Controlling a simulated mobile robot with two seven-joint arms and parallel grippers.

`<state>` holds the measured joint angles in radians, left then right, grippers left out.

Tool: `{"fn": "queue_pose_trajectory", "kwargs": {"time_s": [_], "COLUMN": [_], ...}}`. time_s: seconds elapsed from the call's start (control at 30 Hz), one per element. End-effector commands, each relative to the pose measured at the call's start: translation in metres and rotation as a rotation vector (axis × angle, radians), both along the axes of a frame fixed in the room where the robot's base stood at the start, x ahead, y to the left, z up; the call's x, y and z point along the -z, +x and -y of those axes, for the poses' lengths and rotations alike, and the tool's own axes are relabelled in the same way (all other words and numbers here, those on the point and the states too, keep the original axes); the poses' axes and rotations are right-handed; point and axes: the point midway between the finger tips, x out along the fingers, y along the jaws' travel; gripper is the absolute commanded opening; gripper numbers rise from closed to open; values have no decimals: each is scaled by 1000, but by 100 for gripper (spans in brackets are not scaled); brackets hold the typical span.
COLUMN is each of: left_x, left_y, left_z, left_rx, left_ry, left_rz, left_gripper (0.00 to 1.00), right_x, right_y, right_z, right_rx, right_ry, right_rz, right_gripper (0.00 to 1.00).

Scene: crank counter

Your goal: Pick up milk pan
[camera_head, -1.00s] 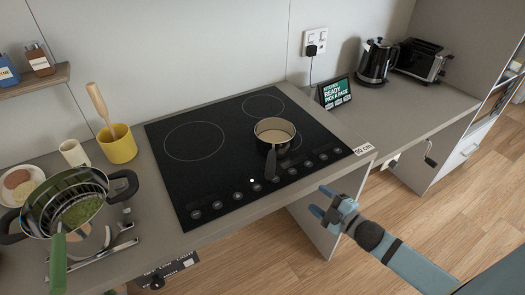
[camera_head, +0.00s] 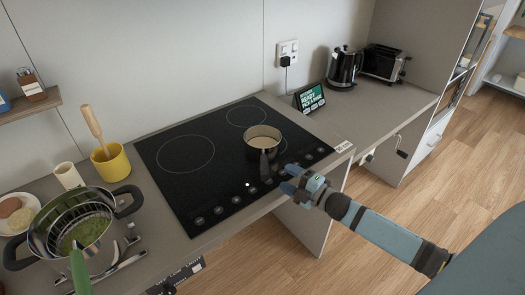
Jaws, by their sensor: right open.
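The milk pan (camera_head: 262,138) is a small steel pan with a cream-coloured inside. It sits upright on the black glass hob (camera_head: 190,191), toward its right side. Its dark handle points to the front edge. My right gripper (camera_head: 286,180) is open, its blue fingers just right of the handle and near the hob's front right corner. I cannot tell whether a finger touches the handle. My left gripper is not in view.
A large pot (camera_head: 112,249) with green contents stands at the left, with a yellow cup (camera_head: 112,166) and a white cup (camera_head: 68,176) behind it. A small screen (camera_head: 309,97), a kettle (camera_head: 343,68) and a toaster (camera_head: 384,63) stand at the back right.

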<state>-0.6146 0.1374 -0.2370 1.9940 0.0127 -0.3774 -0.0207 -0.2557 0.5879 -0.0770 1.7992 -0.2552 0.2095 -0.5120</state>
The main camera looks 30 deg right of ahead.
Motion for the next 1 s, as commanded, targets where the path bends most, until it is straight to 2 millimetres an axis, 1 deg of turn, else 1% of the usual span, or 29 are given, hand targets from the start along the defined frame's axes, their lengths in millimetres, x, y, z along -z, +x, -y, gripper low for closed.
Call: {"fn": "queue_pose_trajectory", "kwargs": {"time_s": [0.03,0.1,0.2,0.37,0.53,0.6,0.7,0.8,0.97,1.0], "left_x": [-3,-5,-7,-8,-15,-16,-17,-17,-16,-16], "left_y": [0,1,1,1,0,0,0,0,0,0], "left_z": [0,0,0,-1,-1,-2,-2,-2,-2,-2], "left_rx": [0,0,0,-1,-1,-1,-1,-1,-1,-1], "left_ry": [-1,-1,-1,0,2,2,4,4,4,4], "left_rz": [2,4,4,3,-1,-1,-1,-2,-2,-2], "left_gripper": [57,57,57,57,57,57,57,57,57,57], "right_x": [-3,-3,-2,-3,-9,-8,-7,-6,-6,-6], "right_y": [9,19,27,36,59,69,77,81,80,80], "right_z": [-3,-6,-10,-12,-18,-21,-25,-26,-26,-26], "right_rx": [0,0,0,0,0,0,0,0,0,0], "right_ry": [1,1,1,1,1,2,2,1,1,1], "right_rz": [2,2,1,0,1,0,-1,0,-1,-1], "right_gripper": [58,58,58,58,58,58,58,58,58,56]}}
